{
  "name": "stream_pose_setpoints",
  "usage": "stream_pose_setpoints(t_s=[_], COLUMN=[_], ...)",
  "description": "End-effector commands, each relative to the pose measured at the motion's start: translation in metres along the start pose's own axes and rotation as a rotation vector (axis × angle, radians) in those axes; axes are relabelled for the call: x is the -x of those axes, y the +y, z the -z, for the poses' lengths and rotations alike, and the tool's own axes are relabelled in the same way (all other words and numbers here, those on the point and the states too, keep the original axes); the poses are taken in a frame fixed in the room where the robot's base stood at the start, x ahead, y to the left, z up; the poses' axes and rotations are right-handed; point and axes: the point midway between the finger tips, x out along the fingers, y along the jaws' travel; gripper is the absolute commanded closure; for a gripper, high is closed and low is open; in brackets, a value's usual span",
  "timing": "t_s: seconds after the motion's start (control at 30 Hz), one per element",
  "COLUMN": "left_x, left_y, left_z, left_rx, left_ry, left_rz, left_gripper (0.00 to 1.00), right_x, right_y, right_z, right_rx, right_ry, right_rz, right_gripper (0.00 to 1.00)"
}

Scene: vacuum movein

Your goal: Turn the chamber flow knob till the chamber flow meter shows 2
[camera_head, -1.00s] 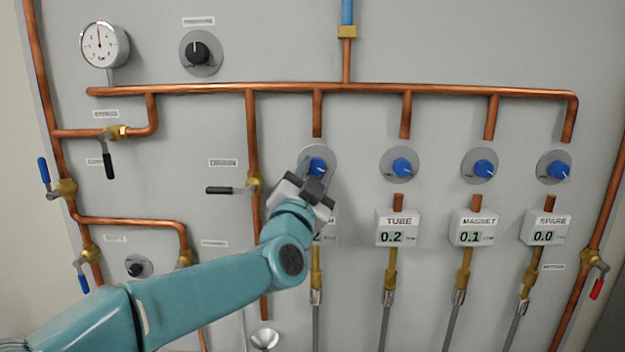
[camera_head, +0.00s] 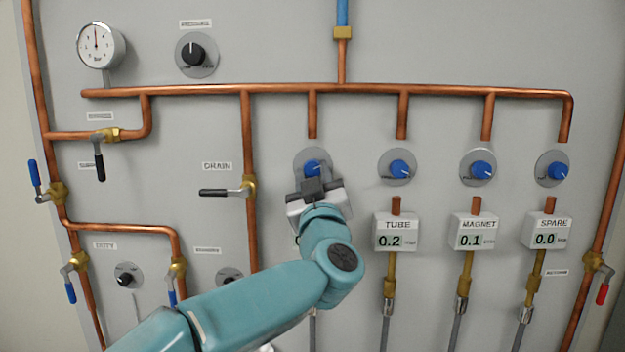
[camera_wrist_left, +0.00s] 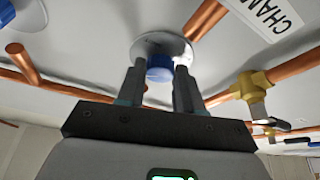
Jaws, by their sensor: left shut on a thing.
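The chamber flow knob (camera_head: 312,168) is the leftmost of the blue knobs in a row, on a round grey plate below the copper manifold. My left gripper (camera_head: 320,182) is shut on it from the front, and its fingers cover part of the knob. In the left wrist view the blue knob (camera_wrist_left: 160,68) sits between the two fingers (camera_wrist_left: 158,88), with a label starting "CHAM" (camera_wrist_left: 266,16) at upper right. The chamber flow meter below the knob is almost wholly hidden behind my wrist, so its reading cannot be read.
Further blue knobs sit to the right, above the TUBE meter (camera_head: 396,232) at 0.2, the MAGNET meter (camera_head: 474,232) at 0.1 and the SPARE meter (camera_head: 551,232) at 0.0. The black-handled drain valve (camera_head: 228,192) is just left of my gripper. A pressure gauge (camera_head: 100,45) is top left.

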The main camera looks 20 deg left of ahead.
Motion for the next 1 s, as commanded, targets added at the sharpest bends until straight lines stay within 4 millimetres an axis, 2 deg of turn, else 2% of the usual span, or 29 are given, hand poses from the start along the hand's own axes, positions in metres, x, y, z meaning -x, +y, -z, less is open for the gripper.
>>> stream_pose_setpoints(t_s=[0.5,1.0], left_x=[-0.002,-0.002], left_y=[0.004,0.004], left_z=[0.006,0.007], left_rx=[0.373,0.486], left_ry=[0.008,0.009], left_rz=[0.152,0.198], left_gripper=[0.95,0.95], right_x=[0.011,0.014], right_y=[-0.004,-0.005], right_z=[0.0,0.0], right_rx=[0.0,0.0], right_ry=[0.0,0.0], right_rz=[0.0,0.0], right_gripper=[0.57,0.57])
